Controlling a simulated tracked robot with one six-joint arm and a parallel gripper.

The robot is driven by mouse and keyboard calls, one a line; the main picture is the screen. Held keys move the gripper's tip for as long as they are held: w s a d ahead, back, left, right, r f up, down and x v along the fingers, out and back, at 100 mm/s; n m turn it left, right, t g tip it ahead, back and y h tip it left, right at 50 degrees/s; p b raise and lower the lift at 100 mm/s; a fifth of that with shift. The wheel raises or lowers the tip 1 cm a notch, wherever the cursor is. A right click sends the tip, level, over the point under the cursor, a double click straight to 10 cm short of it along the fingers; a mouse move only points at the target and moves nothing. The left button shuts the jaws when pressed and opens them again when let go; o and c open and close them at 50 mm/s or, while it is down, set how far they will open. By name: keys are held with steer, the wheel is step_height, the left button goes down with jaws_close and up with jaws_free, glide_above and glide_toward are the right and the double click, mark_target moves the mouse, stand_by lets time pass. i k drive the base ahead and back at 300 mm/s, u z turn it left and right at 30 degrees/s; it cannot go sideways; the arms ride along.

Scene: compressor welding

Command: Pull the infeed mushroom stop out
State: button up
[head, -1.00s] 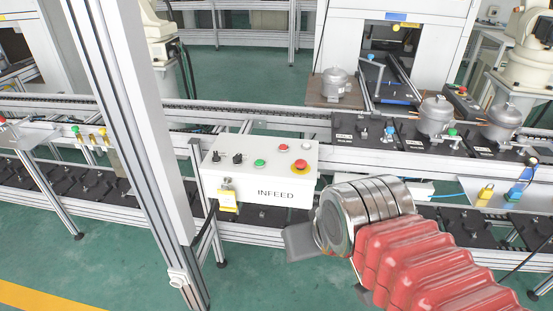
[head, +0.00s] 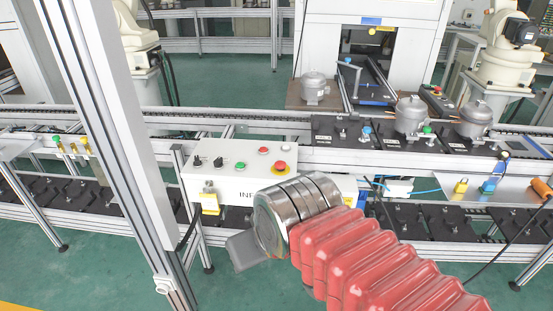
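The infeed control box (head: 222,183) is a white panel left of centre, with part of its INFEED label covered by my arm. Its red mushroom stop (head: 280,167) sits on a yellow ring at the right end of the top face. I cannot tell whether it is pressed in or out. My gripper (head: 248,250) shows as a grey piece beyond the metal wrist, below and in front of the box. It looks apart from the stop. Its fingers are mostly hidden, so open or shut does not show.
A green button (head: 240,166), a small red button (head: 264,150) and black selector knobs (head: 217,161) share the panel. A padlock (head: 209,198) hangs on its front. An aluminium post (head: 110,150) stands at left. Compressors (head: 410,115) stand on the conveyor at right.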

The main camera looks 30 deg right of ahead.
mark_target(279, 164)
steer(key=z, duration=0.1)
steer(key=i, duration=1)
steer(key=u, duration=0.1)
